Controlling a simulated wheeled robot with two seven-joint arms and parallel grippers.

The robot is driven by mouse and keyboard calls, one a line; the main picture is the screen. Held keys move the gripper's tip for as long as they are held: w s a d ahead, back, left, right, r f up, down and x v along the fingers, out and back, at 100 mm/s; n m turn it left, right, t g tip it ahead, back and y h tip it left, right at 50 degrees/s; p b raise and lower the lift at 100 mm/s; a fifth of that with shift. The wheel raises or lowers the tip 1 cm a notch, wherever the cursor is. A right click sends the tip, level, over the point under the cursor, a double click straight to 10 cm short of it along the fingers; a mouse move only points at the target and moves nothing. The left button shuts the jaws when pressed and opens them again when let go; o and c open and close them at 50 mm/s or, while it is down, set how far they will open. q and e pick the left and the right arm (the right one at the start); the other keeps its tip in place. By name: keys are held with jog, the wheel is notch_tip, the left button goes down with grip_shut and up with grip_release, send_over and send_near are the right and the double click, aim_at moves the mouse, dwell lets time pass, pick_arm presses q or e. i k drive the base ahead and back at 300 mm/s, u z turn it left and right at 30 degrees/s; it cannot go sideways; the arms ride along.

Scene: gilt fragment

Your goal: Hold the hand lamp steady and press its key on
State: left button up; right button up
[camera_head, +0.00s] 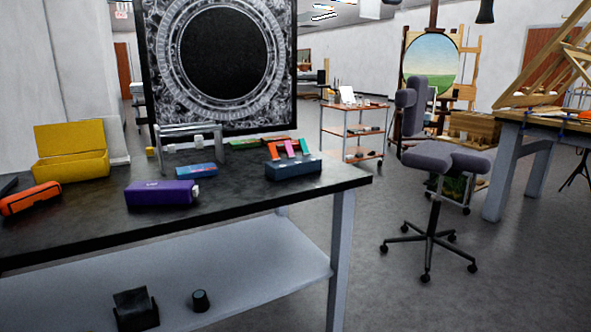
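An orange and black object (31,199) lies at the left end of the dark table (318,186). It could be the hand lamp, but it is too small to be sure, and I cannot make out a key on it. A purple box-like object (160,192) with a pale knob at its right end lies near the table's front edge. Neither of my grippers is in view, and nothing touches these objects.
An open yellow box (71,152), a blue box (196,170) and a dark block with coloured pieces (293,167) stand on the table. Dark items (136,310) sit on the lower shelf (255,263). A grey chair (440,158) stands right; floor between is clear.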

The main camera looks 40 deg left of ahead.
aim_at(195, 192)
jog(key=z, duration=0.05)
jog(key=i, duration=1.5)
jog(key=u, duration=1.1)
